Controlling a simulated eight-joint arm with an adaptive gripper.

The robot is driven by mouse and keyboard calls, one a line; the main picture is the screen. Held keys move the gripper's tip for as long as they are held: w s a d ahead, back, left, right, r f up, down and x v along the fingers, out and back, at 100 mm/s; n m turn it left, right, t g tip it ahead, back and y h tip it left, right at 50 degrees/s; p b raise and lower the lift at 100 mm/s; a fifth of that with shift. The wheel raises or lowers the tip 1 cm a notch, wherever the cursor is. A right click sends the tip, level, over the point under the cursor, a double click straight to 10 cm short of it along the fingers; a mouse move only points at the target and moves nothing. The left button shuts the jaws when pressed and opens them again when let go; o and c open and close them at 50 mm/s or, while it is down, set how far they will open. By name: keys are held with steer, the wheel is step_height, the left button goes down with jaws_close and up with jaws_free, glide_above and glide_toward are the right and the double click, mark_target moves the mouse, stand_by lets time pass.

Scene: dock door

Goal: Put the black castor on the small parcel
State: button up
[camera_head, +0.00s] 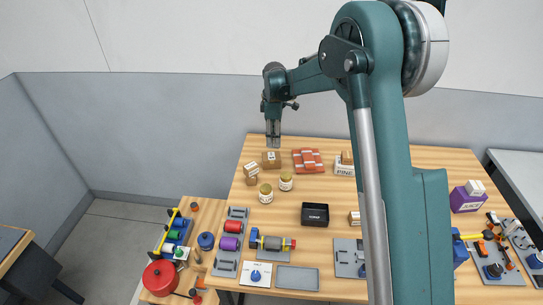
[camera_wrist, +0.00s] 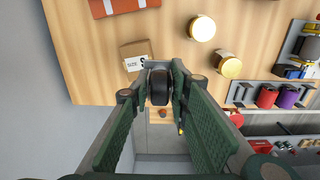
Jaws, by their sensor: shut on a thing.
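My gripper (camera_head: 273,142) hangs at the back left of the wooden table, over or near a cardboard parcel with a white label (camera_head: 271,160). In the wrist view, my gripper (camera_wrist: 160,90) is shut on the black castor (camera_wrist: 159,88), held between the pads. The castor is not distinct in the head view. A parcel labelled "SIZE" (camera_wrist: 136,55) shows just beyond the castor in the wrist view, partly covered by the fingertip. I cannot tell a gap or contact between them.
Two lidded jars (camera_head: 286,182) (camera_head: 266,194) stand in front. The table's left edge is close.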

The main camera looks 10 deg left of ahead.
glide_above(272, 156)
steer(key=shift+a+f+p, duration=0.1)
steer(key=shift+f+p, duration=0.3)
steer(key=shift+f, duration=0.15)
steer(key=shift+f, duration=3.1)
steer(key=shift+f, duration=0.1)
steer(key=shift+f, duration=1.8)
steer(key=shift+f, duration=0.1)
steer(key=o, duration=0.9)
steer(key=shift+o, duration=0.6)
